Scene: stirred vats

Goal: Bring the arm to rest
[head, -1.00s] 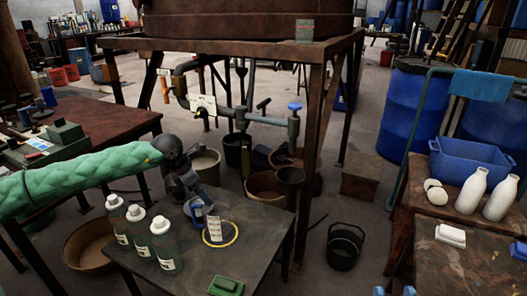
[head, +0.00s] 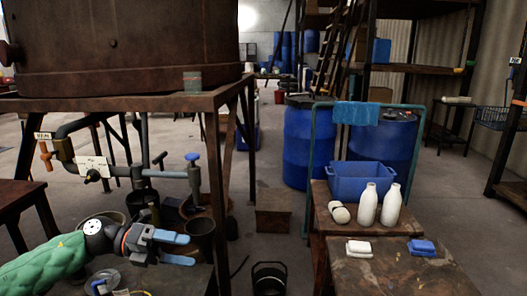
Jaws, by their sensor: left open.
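My left gripper (head: 190,249) shows at the lower left, at the end of my green-sleeved arm. Its two blue fingers are apart and point to the right, with nothing between them. It is above the dark table at the bottom left, in front of the vat's pipework. My right gripper is not in view.
The rusty vat (head: 125,45) stands on a frame at the left, with a blue-handled valve (head: 193,170) below. A black bucket (head: 269,278) is on the floor. At the right, a blue crate (head: 372,178) and white bottles (head: 391,205) stand on a table.

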